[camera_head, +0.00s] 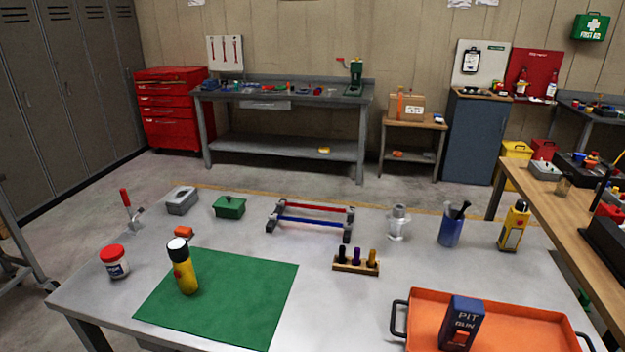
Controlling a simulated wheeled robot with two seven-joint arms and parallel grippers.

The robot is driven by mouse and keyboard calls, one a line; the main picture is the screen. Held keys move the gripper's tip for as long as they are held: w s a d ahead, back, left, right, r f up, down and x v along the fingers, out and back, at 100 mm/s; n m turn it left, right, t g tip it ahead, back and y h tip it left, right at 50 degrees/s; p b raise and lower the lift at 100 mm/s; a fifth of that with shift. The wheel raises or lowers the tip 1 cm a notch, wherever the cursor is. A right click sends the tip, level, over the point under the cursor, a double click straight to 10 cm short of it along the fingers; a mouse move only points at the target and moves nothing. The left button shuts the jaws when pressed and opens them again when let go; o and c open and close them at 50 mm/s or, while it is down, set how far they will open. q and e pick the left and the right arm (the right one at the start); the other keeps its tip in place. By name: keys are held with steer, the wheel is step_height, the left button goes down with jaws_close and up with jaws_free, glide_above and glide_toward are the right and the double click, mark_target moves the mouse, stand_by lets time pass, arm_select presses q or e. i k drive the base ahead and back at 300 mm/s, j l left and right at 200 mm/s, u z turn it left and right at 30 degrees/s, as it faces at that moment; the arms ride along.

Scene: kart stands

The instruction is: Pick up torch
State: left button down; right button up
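A yellow torch (184,272) with a black head stands upright on the green mat (235,300), near the mat's left side on the grey table (320,300). It has a small red spot on its side. Nothing touches it, and no gripper is around it. Neither of my grippers shows in the head view.
A green box (229,207), a wooden holder (356,265) and an orange tray (480,302) are further off. The table's front middle is clear.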

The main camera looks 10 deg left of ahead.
mark_target(178, 249)
steer(key=u, duration=1.25)
